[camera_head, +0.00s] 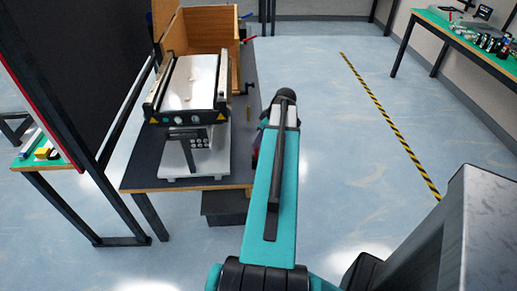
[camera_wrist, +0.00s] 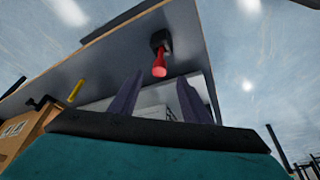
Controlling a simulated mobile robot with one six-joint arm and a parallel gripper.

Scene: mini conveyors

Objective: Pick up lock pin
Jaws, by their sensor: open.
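A red pin-like piece with a black base (camera_wrist: 159,64) shows in the wrist view on the dark tabletop near its edge. It may be the lock pin; I cannot tell for sure. My gripper (camera_wrist: 158,77) is open, its two dark fingers apart with nothing held. The red piece appears beyond the fingertips, between them in the picture; the distance is unclear. In the head view my arm hides most of the gripper area.
The dark table (camera_head: 150,172) carries a mini conveyor (camera_head: 190,85) on a light base and an open wooden box (camera_head: 222,28). A black panel stands at the left. A green-topped table (camera_head: 470,35) is at the far right. The floor between is clear.

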